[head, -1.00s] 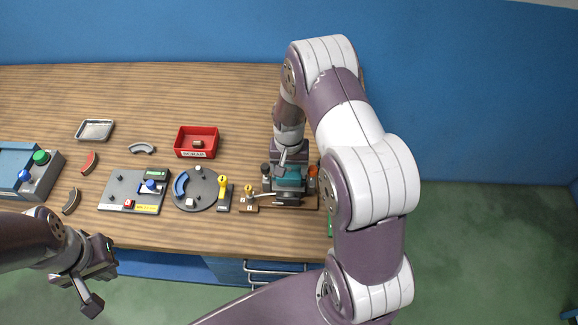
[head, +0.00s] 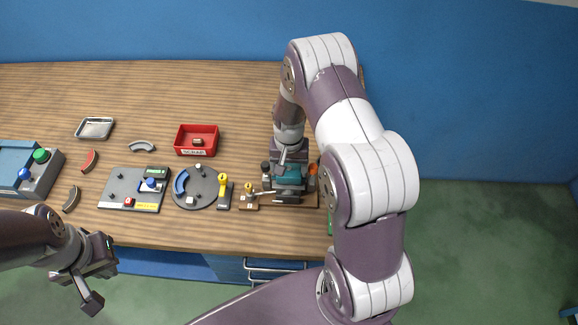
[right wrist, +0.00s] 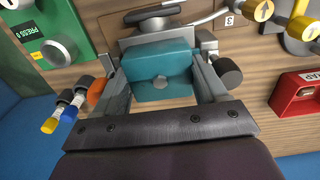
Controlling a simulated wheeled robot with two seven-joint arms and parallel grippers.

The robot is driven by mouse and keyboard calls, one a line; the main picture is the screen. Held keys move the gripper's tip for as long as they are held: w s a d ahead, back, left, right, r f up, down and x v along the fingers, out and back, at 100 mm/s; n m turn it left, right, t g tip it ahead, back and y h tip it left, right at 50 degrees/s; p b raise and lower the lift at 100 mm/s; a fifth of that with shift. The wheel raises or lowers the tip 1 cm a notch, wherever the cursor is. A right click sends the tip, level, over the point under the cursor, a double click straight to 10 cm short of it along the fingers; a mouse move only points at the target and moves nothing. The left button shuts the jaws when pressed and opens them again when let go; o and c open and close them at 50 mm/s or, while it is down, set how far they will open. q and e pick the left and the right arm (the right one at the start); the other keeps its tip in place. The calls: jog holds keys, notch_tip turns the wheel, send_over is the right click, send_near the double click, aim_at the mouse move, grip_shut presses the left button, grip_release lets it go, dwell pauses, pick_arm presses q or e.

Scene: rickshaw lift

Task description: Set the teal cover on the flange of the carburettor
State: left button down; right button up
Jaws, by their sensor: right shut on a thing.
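The teal cover (right wrist: 160,72) is a block with a round knob, between the two fingers of my right gripper (right wrist: 162,80), which is shut on it. In the head view the teal cover (head: 292,180) shows just below my right gripper (head: 291,166). The dark grey carburettor (right wrist: 155,18) shows just beyond the cover in the wrist view; its flange is hidden, and I cannot tell whether the cover touches it. My left gripper (head: 96,276) is open and empty, in front of the table's front edge at the left.
A red scrap bin (head: 197,141), a round grey fixture (head: 196,188) and a grey plate fixture (head: 133,190) lie left of the carburettor. A metal tray (head: 95,128) stands at the back left. The table's back is clear. A green press box (right wrist: 55,40) shows in the wrist view.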

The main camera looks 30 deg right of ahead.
jog(key=shift+f, duration=0.4)
dwell(0.9)
jog(key=o, duration=1.1)
jog(key=shift+c, duration=0.9)
jog(key=shift+w+r+p, duration=0.1)
jog(key=shift+r+p, duration=0.7)
jog(key=shift+r, duration=0.3)
jog(key=shift+o, duration=0.8)
jog(key=shift+r+p, duration=0.55)
jog(key=shift+r, duration=0.15)
notch_tip(320, 180, up, 2)
jog(key=shift+p, duration=0.8)
jog(key=shift+r+p, duration=0.65)
jog(key=shift+r, duration=0.25)
jog(key=shift+f, duration=0.15)
